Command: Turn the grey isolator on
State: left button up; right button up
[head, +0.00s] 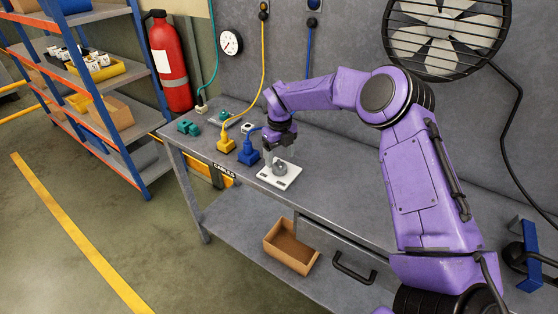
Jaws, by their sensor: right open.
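The grey isolator (281,169) is a round grey knob on a white plate (284,181), lying on the grey workbench near its front edge. My right gripper (269,158) reaches down from above at the isolator's back left. Its jaws are open, with the fingertips close to the knob. I cannot tell whether a fingertip touches the knob, and the arm partly hides the area behind it. The exact angle of the knob is too small to read. My left gripper is not in view.
Blue (249,154), yellow (225,144) and teal (188,128) connectors stand left of the isolator, some with cables running up the wall. A cardboard box (291,246) sits on the lower shelf. The bench (330,201) is clear to the right. A fan (446,35) hangs at the back right.

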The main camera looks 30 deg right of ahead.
aim_at(280, 163)
jog(key=shift+f+p, duration=0.35)
jog(key=shift+f, duration=1.6)
jog(key=c, duration=1)
jog(key=shift+f+m+b, duration=0.1)
jog(key=shift+m+b, duration=0.4)
jog(key=shift+b, duration=0.4)
jog(key=shift+c, duration=0.2)
jog(key=m+b, duration=1.2)
jog(key=b, duration=0.1)
jog(key=shift+r+m+b, duration=0.2)
jog(key=shift+m+b, duration=1.95)
jog(key=shift+m, duration=0.35)
jog(key=o, duration=1)
jog(key=shift+o, duration=0.2)
notch_tip(280, 163, up, 10)
jog(key=p, duration=0.1)
jog(key=shift+r, duration=0.25)
